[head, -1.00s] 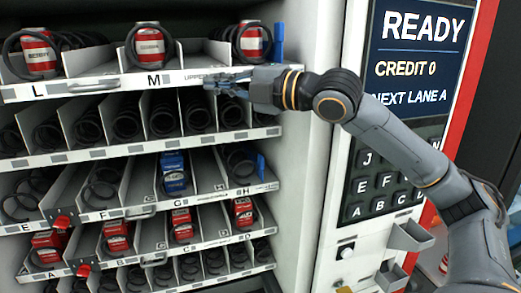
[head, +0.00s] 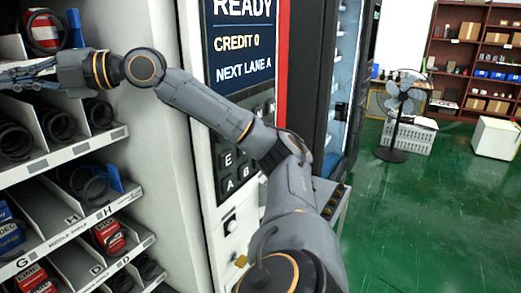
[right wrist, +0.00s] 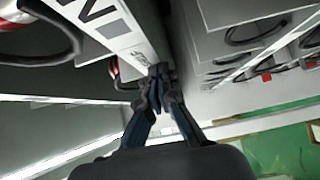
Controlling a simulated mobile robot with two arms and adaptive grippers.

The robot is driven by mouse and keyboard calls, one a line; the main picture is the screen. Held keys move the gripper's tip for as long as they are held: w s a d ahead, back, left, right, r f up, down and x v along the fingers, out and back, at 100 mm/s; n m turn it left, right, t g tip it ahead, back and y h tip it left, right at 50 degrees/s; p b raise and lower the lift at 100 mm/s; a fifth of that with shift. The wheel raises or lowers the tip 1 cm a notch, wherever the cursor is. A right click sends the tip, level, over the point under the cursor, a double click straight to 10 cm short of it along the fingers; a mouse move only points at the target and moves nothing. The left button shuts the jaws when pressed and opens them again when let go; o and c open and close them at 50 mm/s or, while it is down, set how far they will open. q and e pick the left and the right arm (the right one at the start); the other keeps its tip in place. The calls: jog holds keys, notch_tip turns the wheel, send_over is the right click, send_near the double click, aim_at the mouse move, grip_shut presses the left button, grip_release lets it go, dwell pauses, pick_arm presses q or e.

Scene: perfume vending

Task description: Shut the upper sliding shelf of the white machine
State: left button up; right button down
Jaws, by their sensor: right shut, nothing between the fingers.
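The white machine (head: 150,130) stands at the left of the head view. Its upper sliding shelf shows only at its right end, with a red can (head: 42,32) and a blue upright piece on it; my arm hides most of its front edge, so how far out it stands is unclear. My right gripper (head: 18,74) is at that front edge, at the left border of the view. In the right wrist view its fingers (right wrist: 158,80) are together and empty, beside the shelf's white lettered front strip (right wrist: 112,28). I cannot tell whether they touch it. My left gripper is not in view.
Lower shelves with spiral coils (head: 85,183) and cans sit below the arm. The display panel (head: 240,40) and keypad are behind my right arm. A dark cabinet, a fan (head: 400,110) and a brown rack (head: 480,55) stand further right. The green floor (head: 440,200) is clear.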

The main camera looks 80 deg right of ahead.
jog(key=shift+d+r, duration=0.1)
jog(key=shift+d, duration=0.1)
dwell(0.4)
jog(key=shift+r, duration=0.2)
notch_tip(320, 180, up, 10)
jog(key=shift+a+f, duration=0.15)
jog(key=shift+f, duration=0.1)
jog(key=shift+f, duration=0.1)
dwell(0.3)
